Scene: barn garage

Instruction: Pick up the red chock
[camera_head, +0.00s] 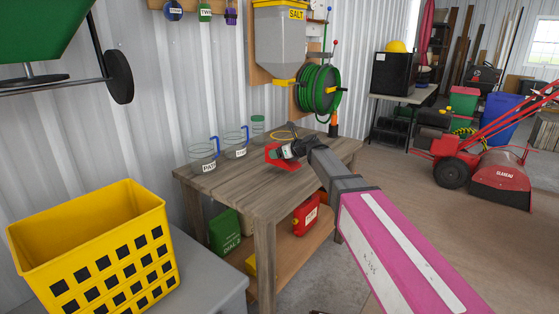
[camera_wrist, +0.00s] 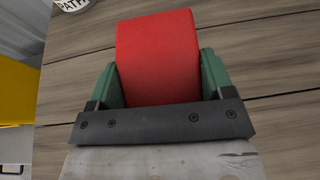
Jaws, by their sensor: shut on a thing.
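The red chock (camera_wrist: 158,58) sits between the two green fingers of my gripper (camera_wrist: 158,75) in the wrist view. The fingers press on its left and right sides, so the gripper is shut on it. In the head view the red chock (camera_head: 281,158) shows at the end of my arm, over the wooden workbench (camera_head: 235,195). My gripper (camera_head: 286,151) partly hides it there. I cannot tell whether the chock touches the bench top or is just above it.
Clear containers (camera_head: 202,158) with blue handles stand along the bench's back left. A yellow ring (camera_head: 284,135) and an orange-and-black object (camera_head: 333,128) lie behind the chock. A yellow crate (camera_head: 100,250) stands at the front left. A red can (camera_head: 306,215) is on the lower shelf.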

